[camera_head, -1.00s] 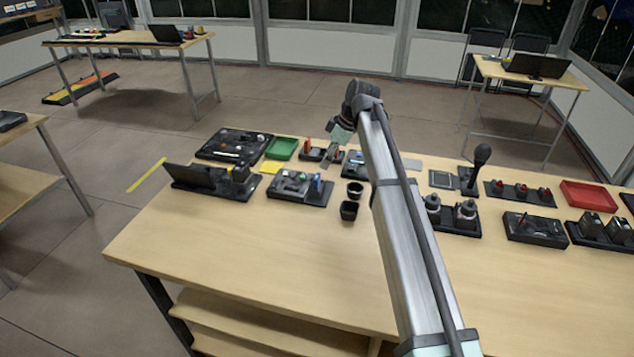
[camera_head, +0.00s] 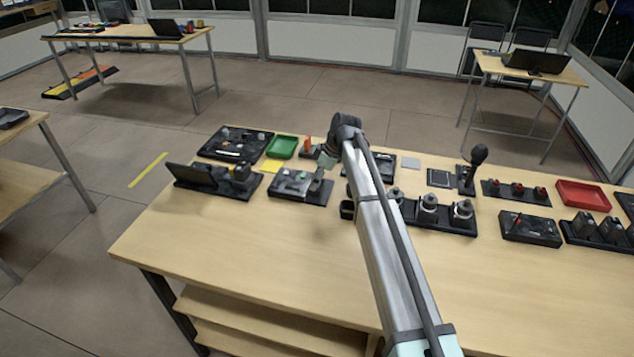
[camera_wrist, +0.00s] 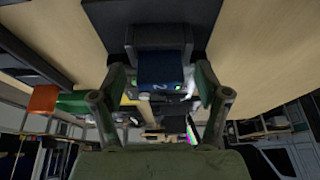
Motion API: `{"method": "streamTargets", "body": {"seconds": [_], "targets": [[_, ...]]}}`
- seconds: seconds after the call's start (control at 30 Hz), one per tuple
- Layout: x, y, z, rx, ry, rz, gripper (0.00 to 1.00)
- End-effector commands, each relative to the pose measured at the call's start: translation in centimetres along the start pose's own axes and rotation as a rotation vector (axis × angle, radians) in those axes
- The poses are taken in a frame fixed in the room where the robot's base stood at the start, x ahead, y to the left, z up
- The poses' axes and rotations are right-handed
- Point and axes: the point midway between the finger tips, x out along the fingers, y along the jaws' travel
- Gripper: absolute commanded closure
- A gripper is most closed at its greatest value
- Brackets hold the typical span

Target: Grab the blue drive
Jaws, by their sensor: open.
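The blue drive (camera_wrist: 160,71) stands upright in a dark holder in the wrist view, with a small green light on its face. My gripper (camera_wrist: 160,88) is open, with one finger on each side of the drive. I cannot tell whether the fingers touch it. In the head view my gripper (camera_head: 318,183) is low over the right part of a black tray (camera_head: 301,200) on the table. The gripper hides the drive there.
A laptop-like device (camera_head: 195,178) stands left of the tray. A green tray (camera_head: 282,147) and a yellow pad (camera_head: 271,166) lie behind it. A black cup (camera_head: 347,210) stands to the right, beside my arm. The front of the wooden table (camera_head: 250,255) is clear.

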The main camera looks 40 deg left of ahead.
Motion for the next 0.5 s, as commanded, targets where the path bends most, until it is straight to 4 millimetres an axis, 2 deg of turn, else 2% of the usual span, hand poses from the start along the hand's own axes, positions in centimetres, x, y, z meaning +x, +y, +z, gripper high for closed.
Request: {"method": "streamTargets", "body": {"seconds": [0.13, 0.17, 0.3, 0.33, 0.5], "targets": [[0.00, 0.00, 0.00, 0.000, 0.000, 0.000, 0.25], [-0.01, 0.00, 0.00, 0.000, 0.000, 0.000, 0.32], [-0.02, -0.01, -0.01, 0.000, 0.000, 0.000, 0.82], [-0.02, -0.01, -0.01, 0.000, 0.000, 0.000, 0.90], [-0.02, 0.00, -0.02, 0.000, 0.000, 0.000, 0.90]]}}
